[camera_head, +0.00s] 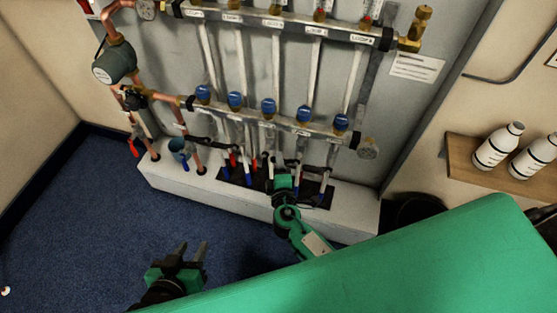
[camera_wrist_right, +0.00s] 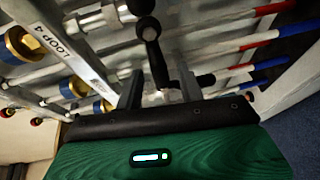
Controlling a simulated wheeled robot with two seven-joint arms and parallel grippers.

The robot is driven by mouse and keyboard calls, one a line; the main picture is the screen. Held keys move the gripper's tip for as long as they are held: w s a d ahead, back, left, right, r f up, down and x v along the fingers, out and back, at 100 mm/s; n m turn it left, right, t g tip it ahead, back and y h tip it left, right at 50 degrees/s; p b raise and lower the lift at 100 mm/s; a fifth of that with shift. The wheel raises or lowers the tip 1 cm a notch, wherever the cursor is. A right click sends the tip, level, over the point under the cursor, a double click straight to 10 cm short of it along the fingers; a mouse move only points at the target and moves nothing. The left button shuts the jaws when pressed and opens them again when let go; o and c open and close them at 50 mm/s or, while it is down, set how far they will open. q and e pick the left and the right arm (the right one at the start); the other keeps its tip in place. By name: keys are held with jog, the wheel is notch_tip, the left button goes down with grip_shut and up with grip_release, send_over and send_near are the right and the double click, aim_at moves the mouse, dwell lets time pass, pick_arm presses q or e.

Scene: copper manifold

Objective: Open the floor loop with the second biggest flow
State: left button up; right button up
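The manifold's upper bar (camera_head: 290,24) carries a row of labels and flow gauges, partly cut off at the top; their readings are not legible. The lower bar (camera_head: 252,117) has several blue caps, with black lever valves below it. My right gripper (camera_head: 284,182) is low in front of these levers. In the right wrist view its fingers (camera_wrist_right: 159,90) are open, and a black lever handle (camera_wrist_right: 150,42) extends into the gap between them; contact cannot be told. A "LOOP 4" label (camera_wrist_right: 66,55) is beside it. My left gripper (camera_head: 190,254) is open and empty above the floor.
White pipes with red and blue ends run close around my right gripper. A white ledge (camera_head: 215,195) lies under the manifold. Copper pipes and a pump (camera_head: 115,64) stand at left. A wooden shelf (camera_head: 462,158) with white bottles is at right.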

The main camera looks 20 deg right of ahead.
jog(key=shift+x, duration=1.1)
grip_shut()
